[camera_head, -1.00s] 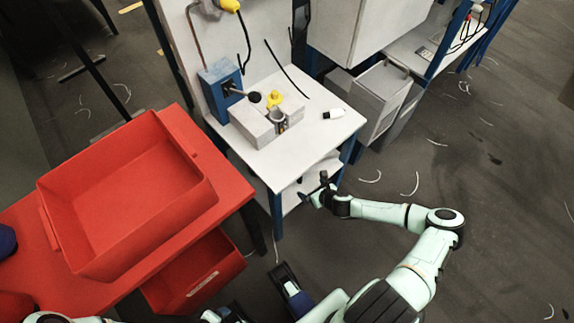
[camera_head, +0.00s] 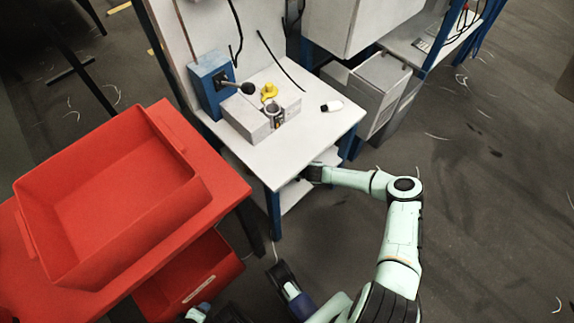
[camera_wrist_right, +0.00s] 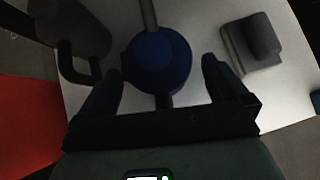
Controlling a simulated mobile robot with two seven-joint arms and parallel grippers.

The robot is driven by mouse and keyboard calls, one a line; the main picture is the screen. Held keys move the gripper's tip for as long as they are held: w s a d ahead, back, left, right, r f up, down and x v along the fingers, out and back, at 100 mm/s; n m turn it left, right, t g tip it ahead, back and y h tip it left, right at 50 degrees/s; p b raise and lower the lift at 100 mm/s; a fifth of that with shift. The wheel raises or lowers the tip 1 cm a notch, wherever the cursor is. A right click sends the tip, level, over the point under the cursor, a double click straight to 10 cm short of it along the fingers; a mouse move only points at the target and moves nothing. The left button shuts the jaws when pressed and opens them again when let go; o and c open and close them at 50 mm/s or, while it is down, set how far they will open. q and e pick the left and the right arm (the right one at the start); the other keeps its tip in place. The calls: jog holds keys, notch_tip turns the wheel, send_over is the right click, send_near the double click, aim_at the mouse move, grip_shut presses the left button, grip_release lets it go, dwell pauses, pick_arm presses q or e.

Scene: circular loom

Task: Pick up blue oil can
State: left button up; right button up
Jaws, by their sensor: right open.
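The blue oil can (camera_wrist_right: 158,62) shows from above in the right wrist view, round and dark blue with a thin pale spout reaching to the top edge. My right gripper (camera_wrist_right: 162,70) is open, with one finger on each side of the can; I cannot tell whether they touch it. In the head view my right arm (camera_head: 345,178) reaches under the white table top, which hides the gripper and the can.
In the wrist view a dark handled object (camera_wrist_right: 78,35) stands left of the can and a grey block (camera_wrist_right: 252,43) right. The white table top (camera_head: 290,155) lies above the arm. A red bin (camera_head: 105,210) stands left; a grey cabinet (camera_head: 375,95) stands behind.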

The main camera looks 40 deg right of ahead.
jog(key=shift+w+f, duration=0.4)
jog(key=shift+f, duration=0.05)
jog(key=shift+r, duration=0.1)
jog(key=c, duration=1.2)
pick_arm(q)
jog(key=shift+w+a+f, duration=0.25)
jog(key=shift+w, duration=0.2)
pick_arm(e)
jog(key=shift+d, duration=0.1)
